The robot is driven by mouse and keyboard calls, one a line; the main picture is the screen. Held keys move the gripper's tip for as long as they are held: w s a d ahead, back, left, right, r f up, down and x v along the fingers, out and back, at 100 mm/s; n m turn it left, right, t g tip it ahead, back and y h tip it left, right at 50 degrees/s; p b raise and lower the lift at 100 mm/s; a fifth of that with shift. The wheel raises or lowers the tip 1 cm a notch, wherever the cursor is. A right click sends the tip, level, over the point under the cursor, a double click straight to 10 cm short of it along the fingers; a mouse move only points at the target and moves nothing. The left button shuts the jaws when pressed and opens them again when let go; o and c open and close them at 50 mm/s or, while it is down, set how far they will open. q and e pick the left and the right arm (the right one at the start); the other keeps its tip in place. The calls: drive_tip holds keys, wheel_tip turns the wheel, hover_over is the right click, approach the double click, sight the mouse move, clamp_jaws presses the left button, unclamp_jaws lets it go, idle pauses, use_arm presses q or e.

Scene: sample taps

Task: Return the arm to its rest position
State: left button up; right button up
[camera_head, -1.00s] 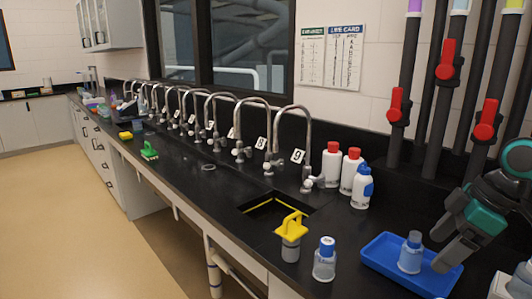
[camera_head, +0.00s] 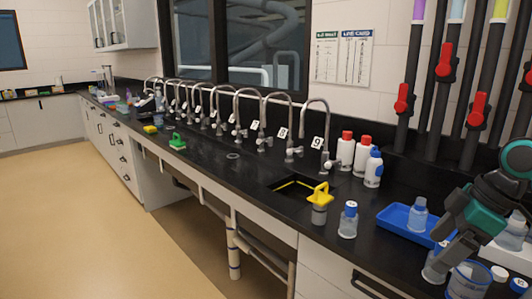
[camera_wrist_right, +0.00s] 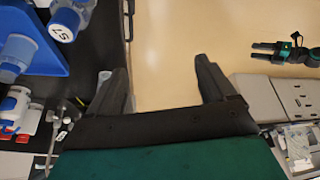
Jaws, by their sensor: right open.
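My right gripper (camera_head: 450,232) hangs at the right of the head view, over the right end of the blue tray (camera_head: 394,220). In the right wrist view, its two dark fingers (camera_wrist_right: 163,85) stand wide apart with nothing between them. The tray also shows in the right wrist view (camera_wrist_right: 50,15).
A blue-capped bottle (camera_head: 348,220) and a yellow-topped container (camera_head: 319,203) stand near the counter's front edge by the sink (camera_head: 285,184). White bottles (camera_head: 346,150) stand behind. Several containers (camera_head: 470,280) crowd the lower right. Pale floor (camera_head: 90,220) is open at left.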

drive_tip(key=a+f+m+t, duration=0.2)
drive_tip(key=a+f, duration=0.3)
drive_tip(key=f, duration=0.6)
drive_tip(key=a+f+m+t, duration=0.25)
drive_tip(key=a+f, duration=0.35)
drive_tip(key=f, duration=0.5)
drive_tip(key=s+a+f+m+t+h, duration=0.1)
drive_tip(key=s+a+f+m+t, duration=0.1)
drive_tip(key=s+f, duration=0.2)
drive_tip(key=s+a+f+m+t, duration=0.2)
drive_tip(key=s+a+f, duration=0.1)
drive_tip(key=s, duration=0.8)
drive_tip(key=shift+s+a+f+h, duration=0.15)
drive_tip(key=shift+s+f+h, duration=0.2)
drive_tip(key=shift+f, duration=0.3)
drive_tip(key=shift+w+m, duration=0.1)
drive_tip(key=shift+m, duration=0.15)
